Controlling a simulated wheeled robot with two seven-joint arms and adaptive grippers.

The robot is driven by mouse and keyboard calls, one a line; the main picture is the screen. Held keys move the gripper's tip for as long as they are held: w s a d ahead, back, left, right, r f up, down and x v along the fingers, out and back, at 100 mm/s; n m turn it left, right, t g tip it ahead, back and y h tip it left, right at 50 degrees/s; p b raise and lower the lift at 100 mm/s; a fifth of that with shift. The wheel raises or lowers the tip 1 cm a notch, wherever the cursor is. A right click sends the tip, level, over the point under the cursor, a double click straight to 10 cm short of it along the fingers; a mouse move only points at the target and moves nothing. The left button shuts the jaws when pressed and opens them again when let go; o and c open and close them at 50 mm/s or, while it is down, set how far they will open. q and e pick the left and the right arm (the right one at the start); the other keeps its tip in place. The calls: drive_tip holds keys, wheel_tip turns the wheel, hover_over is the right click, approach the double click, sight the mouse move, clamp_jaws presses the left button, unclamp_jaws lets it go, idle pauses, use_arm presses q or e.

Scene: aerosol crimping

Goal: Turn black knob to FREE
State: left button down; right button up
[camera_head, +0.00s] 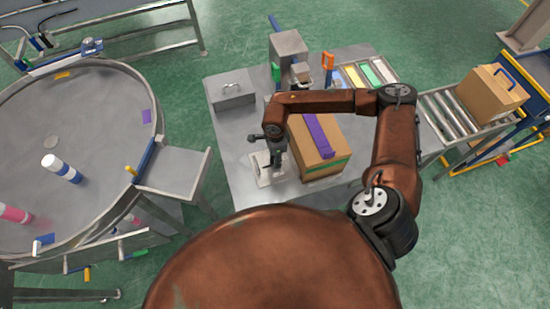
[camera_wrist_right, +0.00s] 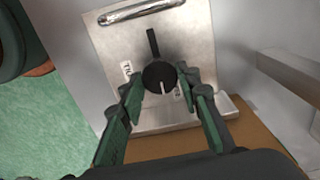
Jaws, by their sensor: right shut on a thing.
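The black knob (camera_wrist_right: 158,76) sits on a pale metal plate (camera_wrist_right: 185,38). A white line on the knob points towards the bottom of the wrist view, and a black bar stands out from the side opposite. Small white labels (camera_wrist_right: 127,70) flank the knob; their words are too small to read. My right gripper (camera_wrist_right: 159,80) is shut on the knob, with a green-padded finger on each side. In the head view my right gripper (camera_head: 276,160) is over the plate (camera_head: 265,181) on the table and hides the knob. My left gripper is not in view.
A cardboard box (camera_head: 325,163) with a purple strip stands right beside the gripper. A metal box (camera_head: 231,90) and coloured trays (camera_head: 372,74) are on the table behind. A round table (camera_head: 75,115) with cans is at left, a roller conveyor (camera_head: 450,112) at right.

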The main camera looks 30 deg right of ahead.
drive_tip(key=o, duration=1.1)
drive_tip(key=shift+r, duration=0.15)
wheel_tip(320, 180, up, 12)
drive_tip(key=shift+f, duration=0.1)
